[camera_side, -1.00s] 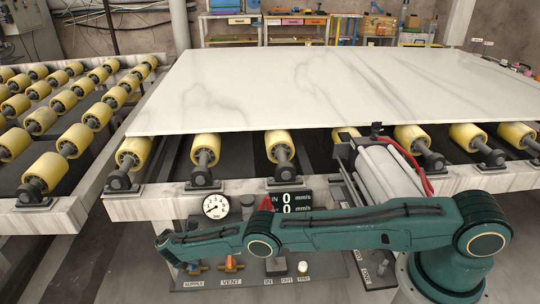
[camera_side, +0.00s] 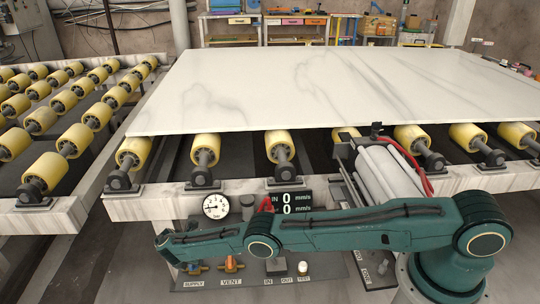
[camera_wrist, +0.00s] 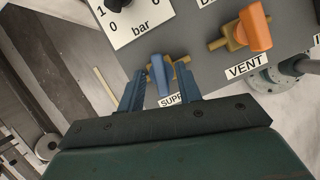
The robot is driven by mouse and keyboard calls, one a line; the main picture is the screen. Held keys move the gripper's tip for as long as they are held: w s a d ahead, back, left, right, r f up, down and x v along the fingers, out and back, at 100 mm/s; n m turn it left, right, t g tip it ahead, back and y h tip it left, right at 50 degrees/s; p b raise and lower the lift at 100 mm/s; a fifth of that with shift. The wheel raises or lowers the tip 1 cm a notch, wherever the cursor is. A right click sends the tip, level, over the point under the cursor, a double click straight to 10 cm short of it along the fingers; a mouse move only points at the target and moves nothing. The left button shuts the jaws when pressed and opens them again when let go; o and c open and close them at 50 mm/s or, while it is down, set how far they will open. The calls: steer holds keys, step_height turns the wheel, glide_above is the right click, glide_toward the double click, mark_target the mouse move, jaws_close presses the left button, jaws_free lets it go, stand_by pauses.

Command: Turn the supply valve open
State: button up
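The supply valve has a blue lever handle (camera_wrist: 160,76) on a brass body, seen in the wrist view. The handle lies across the brass body. Its label (camera_wrist: 171,100) is partly hidden behind my gripper. My gripper (camera_wrist: 161,72) is open, with one finger on each side of the blue handle and a visible gap on both sides. In the side view the supply valve (camera_side: 194,267) sits low on the panel above its SUPPLY label, partly hidden by my wrist, and the fingers are hard to make out.
The orange vent handle (camera_wrist: 254,31) stands right of the supply valve, on its own brass body. A pressure gauge (camera_side: 216,206) is above the valves. A white button (camera_side: 303,267) is further right. A marble slab (camera_side: 330,90) lies on yellow rollers behind.

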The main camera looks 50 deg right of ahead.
steer(key=shift+a+r, duration=0.1)
steer(key=shift+r, duration=0.1)
steer(key=v, duration=1.3)
steer(key=shift+s+r, duration=0.1)
stand_by(0.5)
steer(key=shift+w+d+r+g+y, duration=0.15)
steer(key=shift+w+d+g+y, duration=0.3)
steer(key=shift+d+y, duration=0.3)
steer(key=shift+w+d+r+g+y, duration=0.15)
steer(key=shift+w+d+g+y, duration=0.15)
steer(key=shift+w+d+y, duration=0.45)
steer(key=shift+w+d+r+g+y, duration=0.1)
steer(key=shift+w+d+g+y, duration=0.25)
steer(key=shift+d, duration=0.6)
steer(key=shift+s+f, duration=0.1)
steer(key=shift+f, duration=6.75)
